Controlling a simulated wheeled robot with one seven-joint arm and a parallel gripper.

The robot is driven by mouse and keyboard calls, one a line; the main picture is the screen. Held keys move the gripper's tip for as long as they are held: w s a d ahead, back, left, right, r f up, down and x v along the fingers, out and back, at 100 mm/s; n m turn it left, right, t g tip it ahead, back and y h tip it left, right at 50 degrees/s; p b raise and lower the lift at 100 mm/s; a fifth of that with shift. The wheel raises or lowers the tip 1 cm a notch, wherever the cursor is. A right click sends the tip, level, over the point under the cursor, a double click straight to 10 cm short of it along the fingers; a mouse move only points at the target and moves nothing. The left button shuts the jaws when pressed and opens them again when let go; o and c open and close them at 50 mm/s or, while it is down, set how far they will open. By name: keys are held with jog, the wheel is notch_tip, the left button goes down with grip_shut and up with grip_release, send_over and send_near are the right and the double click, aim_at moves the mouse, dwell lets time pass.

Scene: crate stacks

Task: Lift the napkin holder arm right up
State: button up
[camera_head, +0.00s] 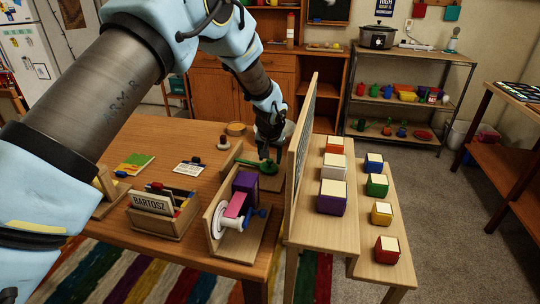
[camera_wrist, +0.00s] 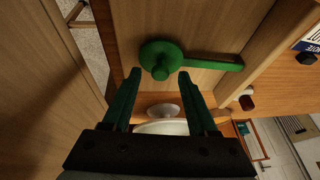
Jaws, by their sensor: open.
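The wooden napkin holder (camera_head: 229,158) stands near the table's right edge, with a low upright side and a flat base. Its green arm (camera_head: 247,163) lies low across the base and ends in a round green disc with a knob. In the wrist view the green arm (camera_wrist: 215,63) runs to the right from the disc, and the knob (camera_wrist: 160,72) points toward me. My gripper (camera_head: 268,148) is pointing down over the disc end.
A tall wooden panel (camera_head: 300,130) stands close to the right of my gripper. A wooden stand with a white roll (camera_head: 228,220) is in front, and a card box (camera_head: 157,215) is to its left. Colored blocks (camera_head: 332,196) sit on benches at right.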

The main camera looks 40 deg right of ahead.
jog(key=shift+w+f, duration=0.1)
jog(key=shift+f, duration=0.15)
grip_shut()
dwell(0.4)
dwell(0.9)
